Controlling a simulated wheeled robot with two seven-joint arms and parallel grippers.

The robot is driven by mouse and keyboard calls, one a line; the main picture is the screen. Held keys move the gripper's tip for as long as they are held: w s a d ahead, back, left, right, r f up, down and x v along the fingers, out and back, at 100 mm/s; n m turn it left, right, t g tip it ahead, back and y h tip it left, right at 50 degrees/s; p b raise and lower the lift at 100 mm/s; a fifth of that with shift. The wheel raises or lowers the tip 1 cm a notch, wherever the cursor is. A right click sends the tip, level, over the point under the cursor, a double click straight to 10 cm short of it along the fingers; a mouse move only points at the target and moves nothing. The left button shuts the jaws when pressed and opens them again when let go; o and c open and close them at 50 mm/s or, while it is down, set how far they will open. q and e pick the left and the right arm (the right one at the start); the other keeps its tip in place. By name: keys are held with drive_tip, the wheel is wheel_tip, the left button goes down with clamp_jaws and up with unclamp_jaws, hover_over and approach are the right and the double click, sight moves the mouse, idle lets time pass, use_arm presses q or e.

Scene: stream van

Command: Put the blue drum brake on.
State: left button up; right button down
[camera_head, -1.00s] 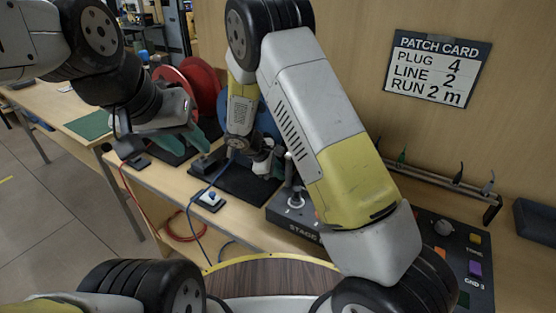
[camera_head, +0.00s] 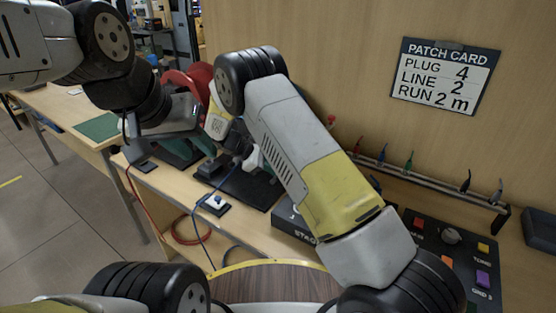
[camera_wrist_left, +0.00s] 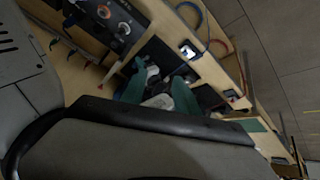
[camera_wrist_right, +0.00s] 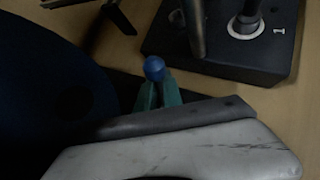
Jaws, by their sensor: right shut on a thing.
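A blue ball knob (camera_wrist_right: 154,68) shows in the right wrist view at the green fingertips of my right gripper (camera_wrist_right: 158,92), which is shut on it. A large, dark blue round surface (camera_wrist_right: 38,85), apparently the blue drum, fills the left of that view. In the head view my right arm hides most of the drum and the knob, and my right gripper (camera_head: 250,160) is small above the dark base plate (camera_head: 250,188). My left gripper (camera_wrist_left: 157,93) is open, its green fingers apart and nothing between them. It hangs near the red drum (camera_head: 198,78) in the head view.
A black box with a metal post and a round socket (camera_wrist_right: 246,25) stands close by in the right wrist view. A tool rack (camera_head: 430,178) and a control panel (camera_head: 455,245) are at the right.

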use_arm(q)
drive_tip(key=shift+d+f, duration=0.1)
drive_tip(key=shift+f, duration=0.15)
drive_tip(key=c, duration=0.6)
drive_tip(key=d+f+g, duration=0.1)
drive_tip(key=s+d+f+g+h, duration=0.1)
drive_tip(key=f, duration=0.1)
drive_tip(key=s+d+f+g, duration=0.1)
drive_tip(key=shift+d+f+n+g, duration=0.25)
drive_tip(key=shift+f+n+g, duration=0.05)
drive_tip(key=shift+f+n, duration=0.1)
clamp_jaws()
drive_tip(key=s+d+f+n+g+h, duration=0.25)
drive_tip(key=d+n+g+h, duration=0.55)
drive_tip(key=d, duration=0.5)
drive_tip(key=w+a+f+n+t+h, duration=0.1)
drive_tip(key=w+f+n+t+h, duration=0.25)
drive_tip(key=w+n+t, duration=0.5)
drive_tip(key=w+f+n+t+h, duration=0.2)
drive_tip(key=w+f+n+t, duration=0.3)
drive_tip(key=w+n, duration=0.7)
drive_tip(key=w+a+f+n+t+y, duration=0.3)
drive_tip(key=a+f+n+t+y, duration=0.2)
drive_tip(key=f+n, duration=0.6)
drive_tip(key=w+d+r+n, duration=0.1)
drive_tip(key=w+d, duration=0.5)
drive_tip(key=w, duration=0.1)
drive_tip(key=shift+d+n, duration=0.3)
drive_tip(key=shift+n, duration=0.05)
